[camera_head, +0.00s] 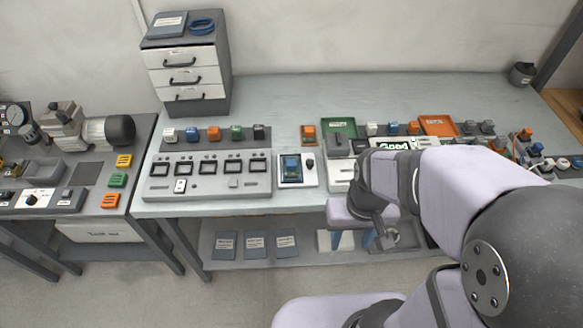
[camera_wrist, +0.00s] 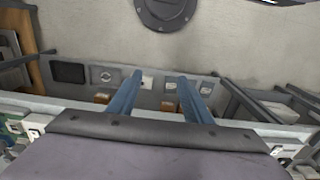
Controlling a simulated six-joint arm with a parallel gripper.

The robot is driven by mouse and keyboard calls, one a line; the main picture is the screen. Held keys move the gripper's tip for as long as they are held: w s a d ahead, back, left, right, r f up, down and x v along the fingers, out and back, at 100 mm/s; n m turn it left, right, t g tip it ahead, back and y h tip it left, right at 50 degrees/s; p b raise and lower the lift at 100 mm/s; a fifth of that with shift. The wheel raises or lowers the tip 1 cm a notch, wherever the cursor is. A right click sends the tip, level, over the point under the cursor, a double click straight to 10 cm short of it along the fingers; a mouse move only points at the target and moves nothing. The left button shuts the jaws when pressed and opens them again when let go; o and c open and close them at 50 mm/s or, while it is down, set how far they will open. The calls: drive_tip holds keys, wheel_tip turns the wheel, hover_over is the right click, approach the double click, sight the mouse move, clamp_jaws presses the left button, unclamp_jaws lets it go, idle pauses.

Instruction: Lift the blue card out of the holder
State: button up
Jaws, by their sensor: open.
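The blue card (camera_head: 291,166) stands in a small holder (camera_head: 296,183) with a pale front near the front edge of the workbench, in the head view. The card's lower part is hidden by the holder. My gripper (camera_head: 354,243) is to the right of the holder, in front of the bench edge, with its blue fingers pointing down. In the wrist view my gripper (camera_wrist: 160,78) is open, with nothing between its two blue fingers. The card and holder cannot be made out in the wrist view.
A grey panel with several switches (camera_head: 206,194) sits left of the holder. A drawer cabinet (camera_head: 187,75) stands at the back left. Green (camera_head: 338,126) and orange (camera_head: 438,125) trays are right of the holder. The bench's back middle (camera_head: 300,95) is clear. My arm hides the right front.

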drive_tip(key=t+y+b, duration=0.1)
drive_tip(key=t+b, duration=1.1)
drive_tip(key=b, duration=0.5)
approach(291, 166)
drive_tip(key=shift+w+a+f+n, duration=0.1)
drive_tip(key=shift+a+f+n, duration=0.1)
drive_tip(key=shift+a+f, duration=0.25)
drive_tip(key=shift+w+a+f+n, duration=0.1)
drive_tip(key=shift+a+f+n, duration=0.15)
drive_tip(key=shift+f, duration=0.4)
drive_tip(key=shift+w+d+r+m+t+b, duration=0.25)
drive_tip(key=shift+w+t+b, duration=0.25)
drive_tip(key=shift+b, duration=0.35)
drive_tip(key=shift+w+d+r+t+h, duration=0.2)
drive_tip(key=shift+r+t+h, duration=0.1)
drive_tip(key=shift+r+h, duration=0.2)
drive_tip(key=shift+w+d+r+p, duration=0.1)
drive_tip(key=shift+w+p, duration=0.05)
drive_tip(key=shift+p, duration=0.35)
